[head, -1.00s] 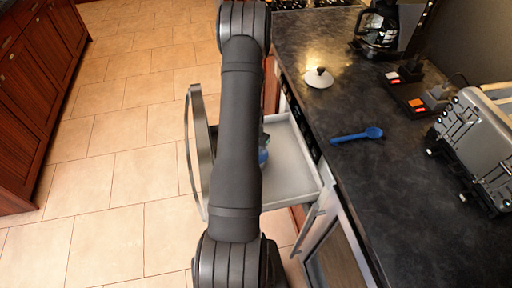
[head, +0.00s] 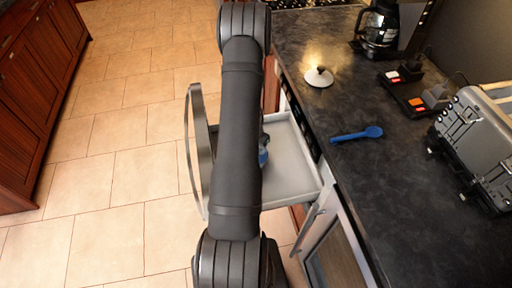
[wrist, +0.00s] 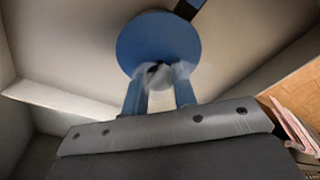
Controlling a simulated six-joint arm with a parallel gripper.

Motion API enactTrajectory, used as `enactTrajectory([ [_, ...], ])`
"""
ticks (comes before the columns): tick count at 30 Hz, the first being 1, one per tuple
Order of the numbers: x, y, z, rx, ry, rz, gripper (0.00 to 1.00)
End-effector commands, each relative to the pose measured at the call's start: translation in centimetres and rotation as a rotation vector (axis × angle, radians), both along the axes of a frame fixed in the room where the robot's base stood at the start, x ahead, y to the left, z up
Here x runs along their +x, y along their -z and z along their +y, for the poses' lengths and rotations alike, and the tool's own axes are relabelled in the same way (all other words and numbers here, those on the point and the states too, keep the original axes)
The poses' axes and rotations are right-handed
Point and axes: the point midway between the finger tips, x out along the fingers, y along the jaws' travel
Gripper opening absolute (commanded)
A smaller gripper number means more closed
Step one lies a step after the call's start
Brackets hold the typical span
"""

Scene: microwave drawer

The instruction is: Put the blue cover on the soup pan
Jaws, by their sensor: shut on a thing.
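The blue cover (wrist: 158,42) is a round disc with a pale knob at its centre in the wrist view. My gripper (wrist: 160,78) is shut on the knob, with a finger on either side. The cover is over the pale inside of the open drawer; I cannot tell whether it touches the floor. In the head view, a small part of blue (head: 263,155) shows in the drawer past my arm, which hides the rest and the gripper. I cannot make out the soup pan in either view. A blue and dark strip (wrist: 188,9) shows beyond the cover.
The open drawer (head: 305,180) has pale walls and a tall front panel (head: 190,150) at left. On the dark counter lie a white lid (head: 318,77) and a blue spoon (head: 357,134). A toaster (head: 485,145) and coffee maker (head: 378,30) stand behind. Some counter is clear.

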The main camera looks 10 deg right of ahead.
Motion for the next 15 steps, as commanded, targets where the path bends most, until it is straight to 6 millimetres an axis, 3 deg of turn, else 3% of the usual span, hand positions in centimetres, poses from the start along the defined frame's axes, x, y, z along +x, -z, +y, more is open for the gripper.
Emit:
enactTrajectory([
  [13, 0.02, 0.07, -0.01, 0.0, 0.0, 0.0, 0.0],
  [14, 0.02, 0.07, -0.01, 0.0, 0.0, 0.0, 0.29],
  [15, 0.02, 0.07, -0.01, 0.0, 0.0, 0.0, 0.37],
])
